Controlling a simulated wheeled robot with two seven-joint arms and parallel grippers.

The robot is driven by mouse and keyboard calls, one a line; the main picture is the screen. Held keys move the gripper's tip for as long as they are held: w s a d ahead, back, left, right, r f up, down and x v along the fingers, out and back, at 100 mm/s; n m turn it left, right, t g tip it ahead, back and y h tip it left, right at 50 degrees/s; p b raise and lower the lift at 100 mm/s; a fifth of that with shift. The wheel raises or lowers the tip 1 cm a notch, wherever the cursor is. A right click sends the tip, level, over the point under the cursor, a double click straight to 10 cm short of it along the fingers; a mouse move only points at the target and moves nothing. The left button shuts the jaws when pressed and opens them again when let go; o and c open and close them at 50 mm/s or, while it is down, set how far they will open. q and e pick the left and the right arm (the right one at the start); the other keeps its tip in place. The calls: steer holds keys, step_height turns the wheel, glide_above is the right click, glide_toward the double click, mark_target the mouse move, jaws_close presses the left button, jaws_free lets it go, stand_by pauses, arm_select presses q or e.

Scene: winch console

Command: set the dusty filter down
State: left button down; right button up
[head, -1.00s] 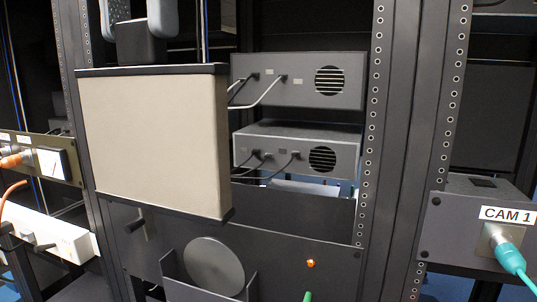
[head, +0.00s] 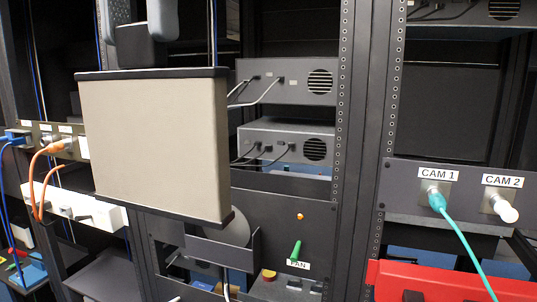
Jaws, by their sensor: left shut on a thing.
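The dusty filter (head: 150,140) is a flat beige panel with dark top and bottom edges. It hangs upright in the left half of the head view, clear of any surface I can see. My left gripper (head: 138,28) is at its top edge, its two grey fingers shut on the dark block that stands up from the filter. The filter hides part of the rack behind it. My right gripper is not in view.
Behind the filter is a rack with two grey units (head: 290,145) and a dark panel with a green FAN lever (head: 295,251). A CAM 1 / CAM 2 panel (head: 466,190) is at right, above a red case (head: 450,282). A white power strip (head: 75,207) is at left.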

arm_select(q)
steer(key=shift+s+f, duration=0.1)
steer(key=shift+f, duration=0.05)
steer(key=shift+a+f, duration=0.1)
steer(key=shift+f, duration=0.1)
steer(key=w+a+f+m, duration=0.3)
steer(key=w+f+m, duration=0.4)
steer(key=f, duration=0.5)
steer(key=w+a+f+m, duration=0.3)
steer(key=w+f+m, duration=0.45)
steer(key=f, duration=0.55)
steer(key=a+f+m, duration=0.2)
steer(key=f+m, duration=0.6)
steer(key=f, duration=0.6)
steer(key=s+a+f+m, duration=0.1)
steer(key=a+f+m, duration=0.1)
steer(key=f+m, duration=0.7)
step_height(320, 180, down, 5)
steer(key=shift+f, duration=0.2)
steer(key=shift+m, duration=0.25)
steer(key=shift+s, duration=0.1)
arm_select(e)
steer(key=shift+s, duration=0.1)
